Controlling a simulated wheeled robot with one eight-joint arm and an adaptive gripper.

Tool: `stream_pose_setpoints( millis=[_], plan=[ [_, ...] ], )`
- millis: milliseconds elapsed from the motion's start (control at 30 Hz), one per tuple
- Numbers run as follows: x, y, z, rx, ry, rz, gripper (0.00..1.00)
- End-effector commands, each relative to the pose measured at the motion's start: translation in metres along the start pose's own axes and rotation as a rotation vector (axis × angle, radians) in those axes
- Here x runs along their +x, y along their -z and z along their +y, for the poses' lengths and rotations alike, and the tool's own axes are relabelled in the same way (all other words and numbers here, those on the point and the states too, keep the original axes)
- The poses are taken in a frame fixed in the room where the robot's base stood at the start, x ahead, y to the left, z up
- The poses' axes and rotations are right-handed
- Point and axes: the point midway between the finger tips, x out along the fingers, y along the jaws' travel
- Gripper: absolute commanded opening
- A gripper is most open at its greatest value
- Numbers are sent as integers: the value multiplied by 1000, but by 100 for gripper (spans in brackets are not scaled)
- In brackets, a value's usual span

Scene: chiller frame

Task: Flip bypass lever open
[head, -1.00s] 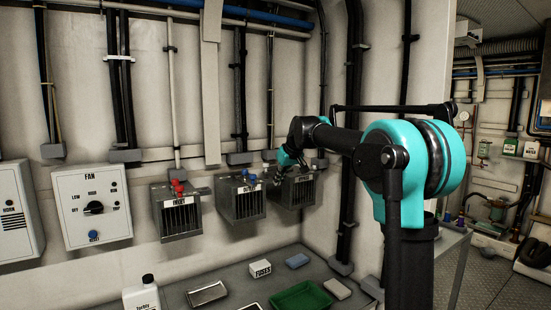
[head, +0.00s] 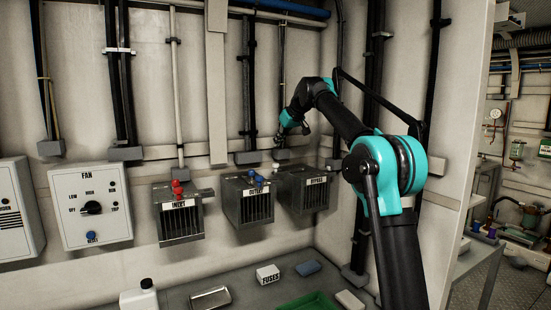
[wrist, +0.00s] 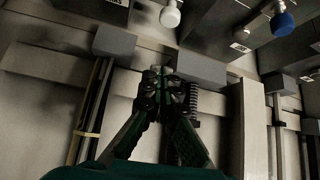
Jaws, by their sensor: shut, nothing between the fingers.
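The bypass box (head: 305,192), a grey louvred box labelled BYPASS, is on the wall at the right end of a row of three. In the wrist view a white round knob (wrist: 170,15) shows at the top edge, apart from my fingertips; it appears to belong to the bypass lever. My gripper (head: 281,139) is above the bypass box, near the wall. In the wrist view my gripper (wrist: 165,78) has its fingertips together, with nothing between them.
The outlet box (head: 247,203) with blue knobs is just left, and one blue knob (wrist: 284,22) shows in the wrist view. The inlet box (head: 180,217) with red knobs is farther left. Vertical pipes (head: 248,75) run behind. A counter with small items is below.

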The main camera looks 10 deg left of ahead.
Motion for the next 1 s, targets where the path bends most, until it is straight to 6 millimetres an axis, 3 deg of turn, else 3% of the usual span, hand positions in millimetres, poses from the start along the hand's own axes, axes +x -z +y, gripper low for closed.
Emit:
stream_pose_setpoints(
  millis=[167,667,1000],
  plan=[
    [14,0,0,-1,0,0,0],
    [100,0,0,-1,0,0,0],
    [82,-26,1,2,-1,0,0]
  ],
)
